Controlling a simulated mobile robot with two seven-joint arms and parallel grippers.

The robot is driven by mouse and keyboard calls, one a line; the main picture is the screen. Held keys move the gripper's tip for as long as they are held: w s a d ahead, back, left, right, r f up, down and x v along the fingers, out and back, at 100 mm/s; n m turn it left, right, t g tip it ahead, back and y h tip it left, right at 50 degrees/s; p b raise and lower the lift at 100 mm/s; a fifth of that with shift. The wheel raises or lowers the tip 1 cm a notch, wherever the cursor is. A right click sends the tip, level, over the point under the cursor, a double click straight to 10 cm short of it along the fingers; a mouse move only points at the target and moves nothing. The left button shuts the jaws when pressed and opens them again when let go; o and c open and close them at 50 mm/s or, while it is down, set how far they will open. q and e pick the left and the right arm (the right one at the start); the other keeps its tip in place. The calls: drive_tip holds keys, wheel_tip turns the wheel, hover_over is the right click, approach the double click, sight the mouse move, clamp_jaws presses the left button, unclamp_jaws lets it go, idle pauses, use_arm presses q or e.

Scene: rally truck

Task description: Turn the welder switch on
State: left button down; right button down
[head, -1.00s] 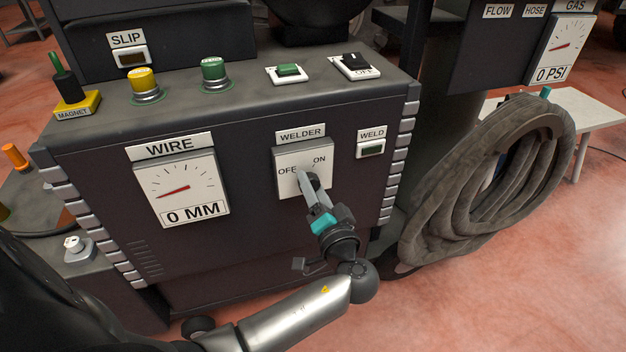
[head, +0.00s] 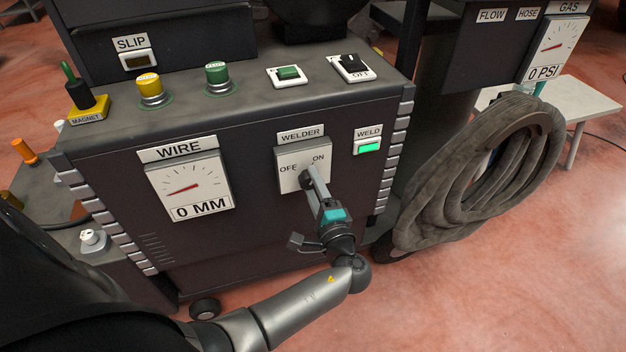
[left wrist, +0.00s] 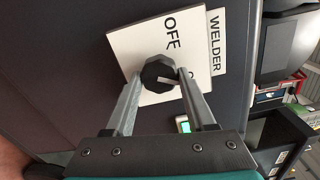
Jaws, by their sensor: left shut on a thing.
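The welder switch plate (head: 288,180) is a white square marked OFF and ON under a WELDER label (head: 302,136), on the front of the dark cabinet. Its dark round knob shows in the left wrist view (left wrist: 157,72), between my left fingertips. My left gripper (head: 311,178) is shut on the knob and hides most of it in the head view. The WELD indicator (head: 369,147) to the right of the plate is lit green. My right gripper is not in view.
A wire gauge (head: 188,187) reading 0 MM is left of the switch. Yellow (head: 150,86) and green (head: 217,75) buttons and more switches sit on the cabinet top. A coiled hose (head: 480,180) hangs at the right. Open floor lies at the lower right.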

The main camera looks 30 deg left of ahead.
use_arm(q)
drive_tip(key=shift+m, duration=0.6)
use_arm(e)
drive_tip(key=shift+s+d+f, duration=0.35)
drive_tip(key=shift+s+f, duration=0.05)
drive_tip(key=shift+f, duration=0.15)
use_arm(q)
drive_tip(key=shift+c, duration=1.2)
unclamp_jaws()
drive_tip(key=shift+p, duration=0.3)
